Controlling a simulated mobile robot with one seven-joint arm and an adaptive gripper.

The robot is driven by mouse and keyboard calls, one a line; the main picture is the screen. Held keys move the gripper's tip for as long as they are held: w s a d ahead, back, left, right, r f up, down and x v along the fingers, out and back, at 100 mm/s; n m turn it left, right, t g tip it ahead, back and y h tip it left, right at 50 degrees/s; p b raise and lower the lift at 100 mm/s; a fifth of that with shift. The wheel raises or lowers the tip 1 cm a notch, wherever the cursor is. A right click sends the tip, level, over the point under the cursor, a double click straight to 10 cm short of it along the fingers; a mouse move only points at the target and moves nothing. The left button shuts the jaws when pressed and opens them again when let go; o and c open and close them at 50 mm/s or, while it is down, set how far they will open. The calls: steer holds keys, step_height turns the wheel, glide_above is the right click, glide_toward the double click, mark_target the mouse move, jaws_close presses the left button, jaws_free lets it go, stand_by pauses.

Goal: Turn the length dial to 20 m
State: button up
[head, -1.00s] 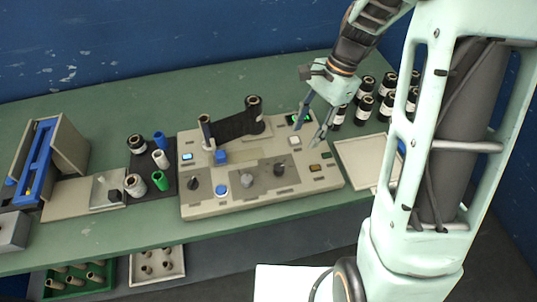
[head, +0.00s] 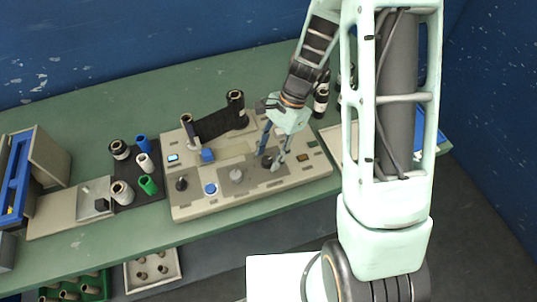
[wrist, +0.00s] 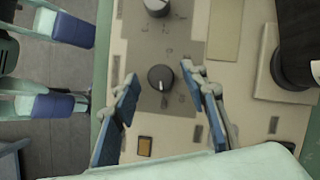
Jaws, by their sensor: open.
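A dark round dial (wrist: 160,77) with a pale mark sits on the grey plate of the control panel, between my two open fingers in the wrist view. It also shows in the head view (head: 267,161), partly behind my fingers. My gripper (wrist: 160,74) is open above this dial, one finger on each side, with no clear contact. A second, greyer dial (wrist: 157,5) is at the top edge of the wrist view and in the middle of the panel in the head view (head: 236,174).
The panel (head: 200,208) stands on a green table. A black knob (head: 181,184) and blue button (head: 210,189) are to the left. An amber button (wrist: 145,146) lies near my fingers.

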steer(key=shift+a+f, duration=0.1)
steer(key=shift+f, duration=0.25)
steer(key=shift+c, duration=0.5)
jaws_close()
